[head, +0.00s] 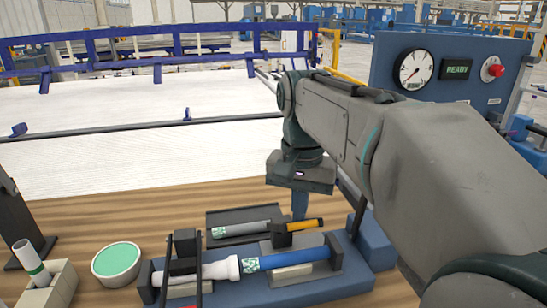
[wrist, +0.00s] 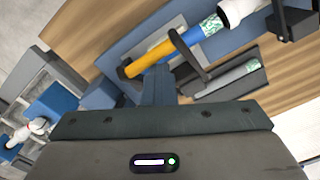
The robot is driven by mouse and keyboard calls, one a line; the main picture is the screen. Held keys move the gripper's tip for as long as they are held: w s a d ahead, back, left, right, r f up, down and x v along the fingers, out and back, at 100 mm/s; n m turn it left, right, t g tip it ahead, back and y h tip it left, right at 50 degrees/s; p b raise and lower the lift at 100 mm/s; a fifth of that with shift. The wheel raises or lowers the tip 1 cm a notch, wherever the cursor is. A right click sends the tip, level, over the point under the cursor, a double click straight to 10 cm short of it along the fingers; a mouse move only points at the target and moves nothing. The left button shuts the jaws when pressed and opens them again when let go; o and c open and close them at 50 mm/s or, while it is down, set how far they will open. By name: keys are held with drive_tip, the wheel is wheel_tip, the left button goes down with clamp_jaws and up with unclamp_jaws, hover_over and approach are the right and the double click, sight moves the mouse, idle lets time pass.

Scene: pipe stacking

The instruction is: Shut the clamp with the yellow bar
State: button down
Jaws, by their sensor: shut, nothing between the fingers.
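The yellow bar (head: 305,225) runs out to the right of a dark clamp block (head: 281,239) on the blue fixture. It lies low, nearly level, above the right part of the blue pipe (head: 300,257). In the wrist view the yellow bar (wrist: 147,60) lines up with the blue pipe (wrist: 190,33), beside a dark curved arm (wrist: 186,52). My gripper (head: 300,214) is shut and empty, pointing down just behind the bar. In the wrist view its fingertips (wrist: 160,72) are close to the bar. I cannot tell whether they touch it or whether the clamp is fully seated.
A white fitting (head: 221,269) joins the blue pipe, with a second dark clamp (head: 185,242) and upright posts at left. A grey pipe (head: 252,228) lies in a dark tray behind. A green-topped bowl (head: 117,258) stands left. A panel (head: 455,75) reading READY stands at right.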

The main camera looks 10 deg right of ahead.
drive_tip(key=shift+s+f+b, duration=0.75)
drive_tip(key=shift+s+f, duration=0.05)
drive_tip(key=shift+s, duration=0.1)
drive_tip(key=shift+f, duration=0.1)
drive_tip(key=shift+s+f+b, duration=0.7)
drive_tip(key=shift+f+b, duration=0.15)
drive_tip(key=shift+f, duration=0.05)
drive_tip(key=shift+s+f+b, duration=0.3)
drive_tip(key=shift+f+b, duration=0.15)
drive_tip(key=shift+f, duration=0.15)
drive_tip(key=shift+s+f+b, duration=0.25)
drive_tip(key=shift+f+b, duration=0.2)
drive_tip(key=shift+f, duration=0.1)
drive_tip(key=shift+f, duration=0.1)
